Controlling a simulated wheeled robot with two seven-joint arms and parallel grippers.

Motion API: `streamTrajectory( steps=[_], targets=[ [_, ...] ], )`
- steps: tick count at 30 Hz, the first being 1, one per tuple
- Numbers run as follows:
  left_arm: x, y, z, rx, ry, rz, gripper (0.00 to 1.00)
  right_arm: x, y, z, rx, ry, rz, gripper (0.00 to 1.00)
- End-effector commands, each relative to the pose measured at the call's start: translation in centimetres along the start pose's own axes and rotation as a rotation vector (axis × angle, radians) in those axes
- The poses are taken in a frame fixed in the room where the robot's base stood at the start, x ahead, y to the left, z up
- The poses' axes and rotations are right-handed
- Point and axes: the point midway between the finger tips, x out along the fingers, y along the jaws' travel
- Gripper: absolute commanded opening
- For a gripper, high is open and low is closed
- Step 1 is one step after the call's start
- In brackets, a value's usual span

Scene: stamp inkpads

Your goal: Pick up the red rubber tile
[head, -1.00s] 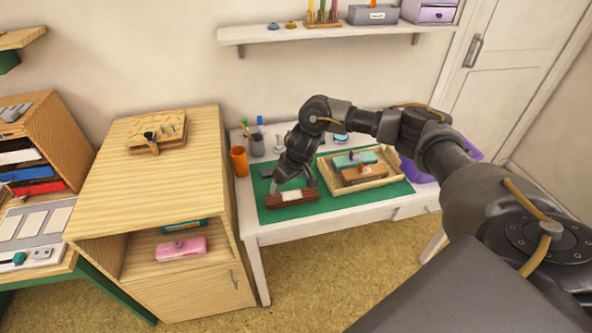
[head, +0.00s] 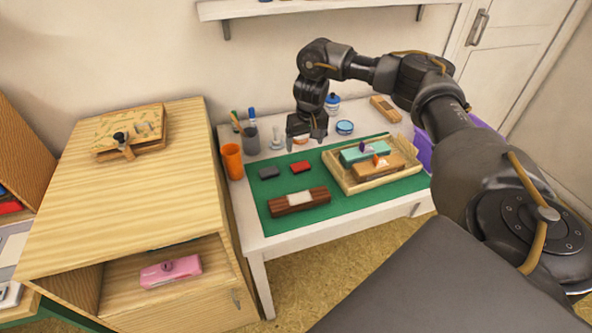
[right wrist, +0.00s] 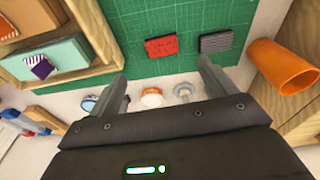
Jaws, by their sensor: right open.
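The red rubber tile (head: 300,167) lies flat on the green mat (head: 340,210), right of a dark grey tile (head: 269,172). In the right wrist view the red tile (right wrist: 161,48) is ahead of the fingers, left of the grey tile (right wrist: 216,41). My right gripper (head: 306,141) hovers above the back edge of the mat, behind the red tile and apart from it. Its two fingers (right wrist: 166,90) are spread with nothing between them. My left gripper is in neither current view.
A brown wooden block with a pale label (head: 299,201) lies on the front of the mat. A wooden tray (head: 372,181) with teal and orange-brown inkpads stands to the right. An orange cup (head: 232,161) and pen pot (head: 250,140) stand left. Small jars stand behind.

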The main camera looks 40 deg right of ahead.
Motion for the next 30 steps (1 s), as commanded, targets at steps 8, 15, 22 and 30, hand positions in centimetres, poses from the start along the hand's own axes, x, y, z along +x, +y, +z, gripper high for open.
streamTrajectory(
  steps=[8,15,22,30],
  targets=[
    [1.1,-0.1,-0.2,0.000,0.002,-0.001,0.36,1.3,0.0,0.1,0.000,-0.001,0.000,0.84],
    [1.8,-0.6,-0.7,0.001,0.011,-0.008,0.36,4.8,0.0,0.1,0.000,-0.003,0.001,0.84],
    [1.8,-1.6,-0.5,0.006,0.008,-0.020,0.36,6.3,0.1,0.1,0.001,0.000,0.001,0.84],
    [1.4,-1.6,-0.3,0.006,0.005,-0.020,0.36,8.6,0.1,0.1,0.001,-0.003,0.003,0.84]
  ],
)
